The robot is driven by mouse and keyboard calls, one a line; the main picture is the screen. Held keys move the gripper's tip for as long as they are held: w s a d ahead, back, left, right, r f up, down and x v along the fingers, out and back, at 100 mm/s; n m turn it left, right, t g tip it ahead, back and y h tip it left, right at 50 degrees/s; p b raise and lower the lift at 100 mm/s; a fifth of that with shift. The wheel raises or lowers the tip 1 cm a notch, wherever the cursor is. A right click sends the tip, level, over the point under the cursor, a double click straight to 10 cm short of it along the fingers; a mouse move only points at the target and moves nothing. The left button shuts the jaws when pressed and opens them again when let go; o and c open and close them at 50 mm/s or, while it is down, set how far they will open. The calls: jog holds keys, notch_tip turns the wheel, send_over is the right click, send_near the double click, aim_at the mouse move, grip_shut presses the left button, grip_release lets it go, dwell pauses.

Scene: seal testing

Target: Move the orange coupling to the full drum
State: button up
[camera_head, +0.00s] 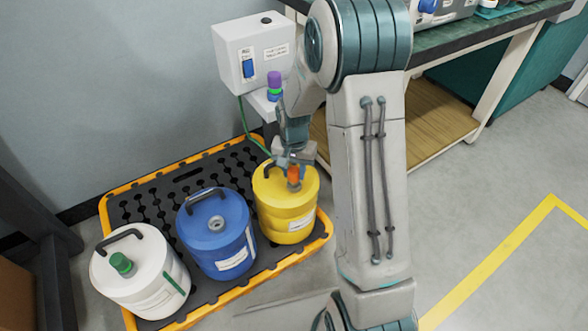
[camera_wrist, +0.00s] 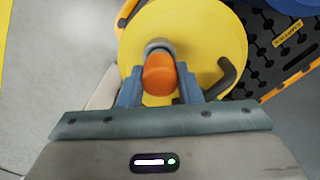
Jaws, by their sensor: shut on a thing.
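The orange coupling (camera_head: 294,174) is at the top of the yellow drum (camera_head: 286,218). In the wrist view the orange coupling (camera_wrist: 158,74) is between the two fingers of my gripper (camera_wrist: 158,88), which is shut on it. A grey ring (camera_wrist: 158,46) on the yellow drum's top shows just beyond the coupling. I cannot tell whether the coupling is seated on it or just above. The blue drum (camera_head: 217,238) has a bare grey port (camera_head: 216,223). The white drum (camera_head: 140,275) carries a green coupling (camera_head: 122,264). The drum labels are too small to read.
The drums stand on a black spill pallet with an orange rim (camera_head: 107,217). A white box (camera_head: 252,55) stands behind, with a purple coupling (camera_head: 274,78) above a blue piece near it. A bench (camera_head: 470,55) is at right. The floor at lower right is clear.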

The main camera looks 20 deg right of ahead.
jog(key=shift+f, duration=0.25)
jog(key=o, duration=1.1)
notch_tip(320, 180, up, 14)
jog(key=p, duration=0.5)
jog(key=shift+f, duration=0.1)
jog(key=s+r+n+t+p, duration=0.1)
jog(key=s+r+p, duration=0.6)
jog(key=r, duration=0.6)
jog(key=s+r+n+t+p, duration=0.1)
jog(key=s+r+p, duration=0.5)
jog(key=r+p, duration=0.6)
jog(key=s+r+n+p, duration=0.3)
jog(key=s+r+p, duration=0.4)
jog(key=r, duration=0.8)
jog(key=p, duration=0.3)
jog(key=shift+s+t, duration=0.35)
jog(key=shift+t, duration=0.05)
